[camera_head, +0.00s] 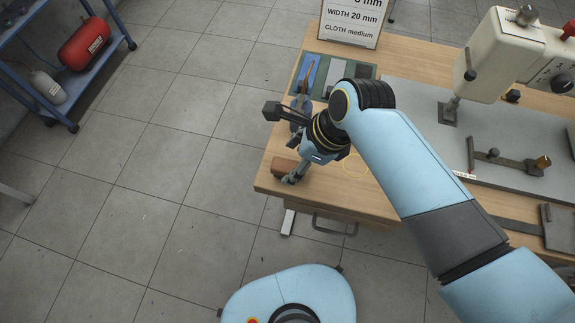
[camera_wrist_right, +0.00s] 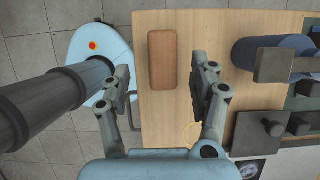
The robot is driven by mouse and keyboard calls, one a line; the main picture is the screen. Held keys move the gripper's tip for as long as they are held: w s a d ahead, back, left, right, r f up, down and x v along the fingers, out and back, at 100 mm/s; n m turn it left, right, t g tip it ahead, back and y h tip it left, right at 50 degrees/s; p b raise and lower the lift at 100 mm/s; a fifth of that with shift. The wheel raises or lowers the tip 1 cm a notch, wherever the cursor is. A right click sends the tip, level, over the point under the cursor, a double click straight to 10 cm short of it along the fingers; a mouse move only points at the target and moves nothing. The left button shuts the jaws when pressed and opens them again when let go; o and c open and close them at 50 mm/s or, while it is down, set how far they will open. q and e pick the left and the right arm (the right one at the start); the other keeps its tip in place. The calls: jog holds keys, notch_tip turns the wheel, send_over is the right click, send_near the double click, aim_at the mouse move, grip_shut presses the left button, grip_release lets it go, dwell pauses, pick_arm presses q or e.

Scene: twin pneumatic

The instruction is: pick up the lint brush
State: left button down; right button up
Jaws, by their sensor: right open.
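A plain brown block-shaped thing, which I take to be the lint brush (camera_head: 284,167), lies near the front left corner of the wooden table (camera_head: 375,192). No bristles or cloth face show. My right gripper (camera_head: 292,176) is over it and partly hides it in the head view. In the right wrist view the brush (camera_wrist_right: 162,60) lies lengthwise between the two spread fingers of my open, empty right gripper (camera_wrist_right: 164,82), with a gap on each side. I cannot tell how far above it the fingers are. My left gripper is not in view.
A sewing machine (camera_head: 510,48) stands on a grey plate at the right. A sign (camera_head: 350,18) stands at the back. A green mat (camera_head: 364,70) holds a blue item (camera_head: 308,70). A thin yellow ring (camera_head: 356,165) lies right of the brush. The table's front edge is close.

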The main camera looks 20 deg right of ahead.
aim_at(291, 167)
jog(key=shift+w+f, duration=0.15)
jog(key=shift+f, duration=0.25)
jog(key=x, duration=0.4)
jog(key=shift+d+f, duration=0.1)
jog(key=shift+f, duration=0.25)
jog(key=c, duration=0.4)
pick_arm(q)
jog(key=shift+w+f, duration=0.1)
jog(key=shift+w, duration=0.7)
pick_arm(e)
grip_shut()
jog(key=shift+r, duration=0.1)
